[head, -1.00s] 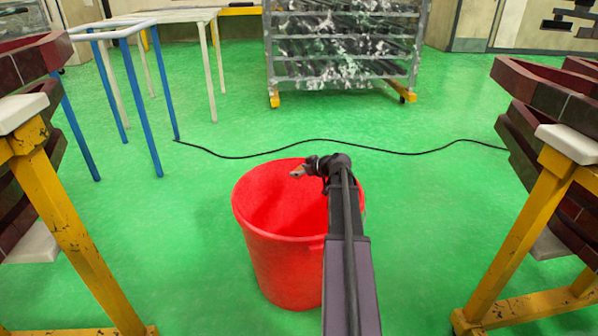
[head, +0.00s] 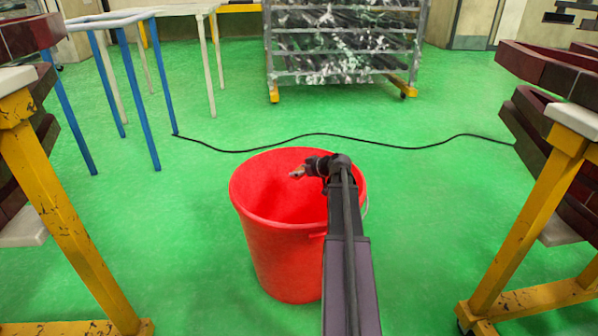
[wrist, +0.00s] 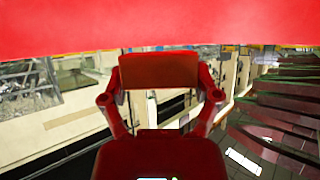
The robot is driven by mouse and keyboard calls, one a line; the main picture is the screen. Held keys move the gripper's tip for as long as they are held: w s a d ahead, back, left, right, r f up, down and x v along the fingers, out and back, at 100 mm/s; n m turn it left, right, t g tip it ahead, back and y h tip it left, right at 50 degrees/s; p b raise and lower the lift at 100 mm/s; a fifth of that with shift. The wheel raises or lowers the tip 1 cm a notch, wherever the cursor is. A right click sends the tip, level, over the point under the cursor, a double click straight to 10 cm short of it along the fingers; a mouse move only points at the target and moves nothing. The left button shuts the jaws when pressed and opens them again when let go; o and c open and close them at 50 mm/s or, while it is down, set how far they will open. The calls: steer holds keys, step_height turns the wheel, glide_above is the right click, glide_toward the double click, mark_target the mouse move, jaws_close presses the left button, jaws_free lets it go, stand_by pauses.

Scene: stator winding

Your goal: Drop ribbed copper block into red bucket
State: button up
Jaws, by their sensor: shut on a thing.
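The red bucket (head: 285,255) stands upright on the green floor in the middle of the head view, its mouth open upward. My gripper (head: 299,172) is over the bucket's mouth, towards its back right, and points left. A small copper-brown piece, the ribbed copper block (head: 295,174), shows at its tip. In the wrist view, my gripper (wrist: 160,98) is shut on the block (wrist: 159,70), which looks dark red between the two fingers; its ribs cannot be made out. A red band, the bucket's wall (wrist: 160,25), fills the top of that view.
Yellow trestles (head: 65,215) with dark red stacked parts stand at left and right. A black cable (head: 320,134) lies across the floor behind the bucket. A blue-legged frame (head: 135,90) and a metal rack (head: 345,45) stand farther back. Green floor around the bucket is clear.

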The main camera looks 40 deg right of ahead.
mark_target(299, 170)
steer(key=shift+f, duration=0.15)
steer(key=o, duration=1.1)
steer(key=shift+o, duration=0.2)
step_height(299, 170, up, 7)
steer(key=p, duration=0.6)
steer(key=shift+p, duration=0.4)
steer(key=s+d+r+p, duration=0.1)
steer(key=s+r+p, duration=0.2)
steer(key=r+p, duration=0.9)
steer(key=s+d+r+y+p, duration=0.1)
steer(key=s+r+p, duration=0.2)
steer(key=r+p, duration=0.8)
steer(key=shift+s+d+r+n+p, duration=0.2)
steer(key=shift+d+r+n+p, duration=0.15)
steer(key=shift+d+n+p, duration=0.1)
stand_by(0.6)
